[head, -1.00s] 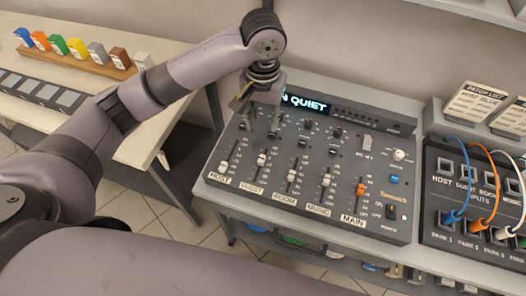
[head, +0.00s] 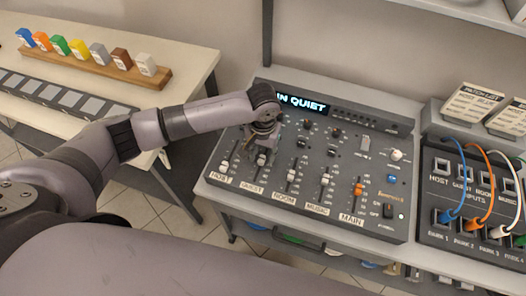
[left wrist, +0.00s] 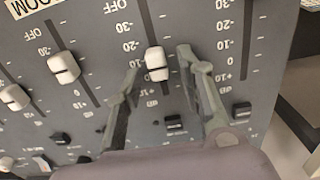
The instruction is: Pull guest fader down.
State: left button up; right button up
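The mixing console (head: 318,215) stands on a grey bench, with faders labelled HOST, GUEST, ROOM, MUSIC and MAIN. My left gripper (head: 261,157) is over the guest fader, coming down from above. In the left wrist view, the guest fader's white cap (left wrist: 156,63) sits between the two open fingertips of my left gripper (left wrist: 159,60). A small gap shows on each side of the cap. In the head view the guest cap (head: 261,161) is partly hidden by the gripper. My right gripper is not in view.
The room fader cap (left wrist: 63,67) is beside the left finger in the wrist view. The host cap (head: 224,164) sits low in its slot. A patch panel (head: 470,205) with coloured cables stands right of the console. A table with coloured blocks is at the left.

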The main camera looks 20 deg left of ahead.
pick_arm(q)
grip_shut()
dwell(0.4)
dwell(0.4)
